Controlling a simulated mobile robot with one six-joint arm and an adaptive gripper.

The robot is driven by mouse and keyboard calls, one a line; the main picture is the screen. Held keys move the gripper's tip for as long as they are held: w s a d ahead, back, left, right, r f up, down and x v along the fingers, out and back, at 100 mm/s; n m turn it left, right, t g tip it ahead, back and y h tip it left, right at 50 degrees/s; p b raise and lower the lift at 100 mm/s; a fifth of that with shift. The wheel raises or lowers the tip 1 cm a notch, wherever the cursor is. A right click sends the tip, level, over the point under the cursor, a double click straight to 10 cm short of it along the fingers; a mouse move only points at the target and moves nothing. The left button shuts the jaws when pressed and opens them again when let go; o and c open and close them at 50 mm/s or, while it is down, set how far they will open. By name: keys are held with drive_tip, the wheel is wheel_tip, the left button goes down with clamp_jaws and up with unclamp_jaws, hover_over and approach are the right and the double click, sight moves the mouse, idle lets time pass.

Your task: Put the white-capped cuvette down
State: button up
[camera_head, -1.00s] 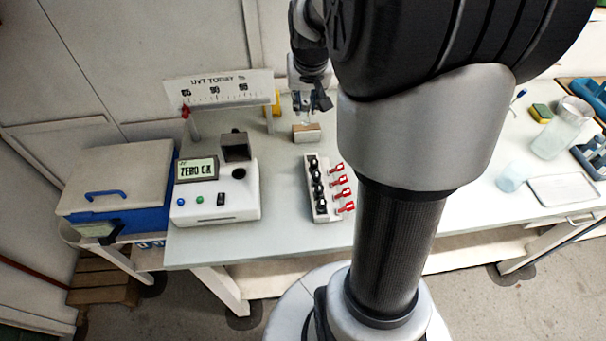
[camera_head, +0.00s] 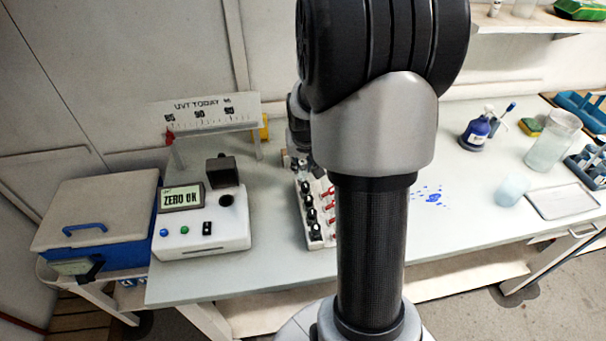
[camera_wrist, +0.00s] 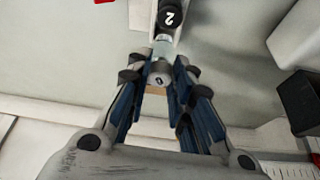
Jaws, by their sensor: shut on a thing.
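The rest of the cuvette is hidden below the cap and fingers. A black-capped vial (camera_wrist: 169,17) marked 2 lies just beyond the fingertips. In the head view my arm covers most of the gripper, near the far end of the white rack (camera_head: 318,243). The rack holds several black-capped vials with red tags beside them. I cannot tell whether the held cuvette touches anything.
Left of the rack stands a white meter (camera_head: 208,232) with a display reading ZERO OK and a dark open-lidded chamber. A blue cooler (camera_head: 110,235) is farther left. A UVT TODAY scale sign (camera_head: 205,112) stands behind. A blue bottle (camera_head: 476,131), jar and tray are at right.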

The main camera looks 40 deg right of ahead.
sight(303, 171)
wheel_tip(303, 171, down, 4)
drive_tip(key=shift+f+b, duration=0.1)
drive_tip(key=shift+b, duration=0.5)
drive_tip(key=shift+f, duration=0.15)
drive_tip(key=o, duration=0.9)
